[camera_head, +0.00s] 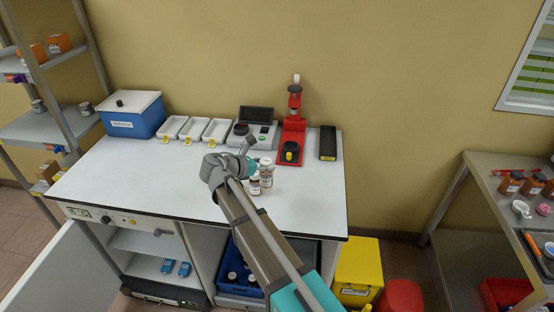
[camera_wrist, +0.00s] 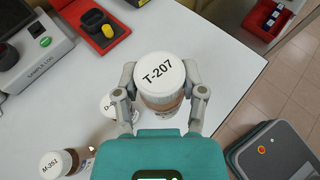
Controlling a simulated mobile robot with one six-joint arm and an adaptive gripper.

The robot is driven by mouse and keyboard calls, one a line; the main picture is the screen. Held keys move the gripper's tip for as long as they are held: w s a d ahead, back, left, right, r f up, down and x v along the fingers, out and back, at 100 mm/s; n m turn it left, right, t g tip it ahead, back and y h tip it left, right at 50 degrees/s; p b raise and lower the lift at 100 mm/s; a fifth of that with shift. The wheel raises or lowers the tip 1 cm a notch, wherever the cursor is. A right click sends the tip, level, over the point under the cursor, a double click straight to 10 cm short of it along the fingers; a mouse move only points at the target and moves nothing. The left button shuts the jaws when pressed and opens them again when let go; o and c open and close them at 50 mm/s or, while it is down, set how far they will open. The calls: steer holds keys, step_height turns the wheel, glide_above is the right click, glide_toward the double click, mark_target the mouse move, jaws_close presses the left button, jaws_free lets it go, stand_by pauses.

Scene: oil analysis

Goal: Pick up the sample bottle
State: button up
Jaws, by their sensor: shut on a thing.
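In the head view my gripper (camera_head: 249,166) is over the front right of the white bench, beside small bottles (camera_head: 266,172). I cannot tell for sure there which bottle is held, or whether its base touches the bench.
Close by stand a bottle marked M-253 (camera_wrist: 64,163) and another, partly hidden white-lidded bottle (camera_wrist: 110,104). Behind are a red device (camera_head: 292,130), a grey analyser (camera_head: 255,127), white trays (camera_head: 218,130) and a black case (camera_head: 328,143). The bench's right front is clear.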

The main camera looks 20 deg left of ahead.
steer(key=p+v, duration=0.1)
steer(key=v, duration=0.5)
steer(key=shift+p, duration=0.4)
steer(key=shift+w, duration=0.1)
stand_by(0.5)
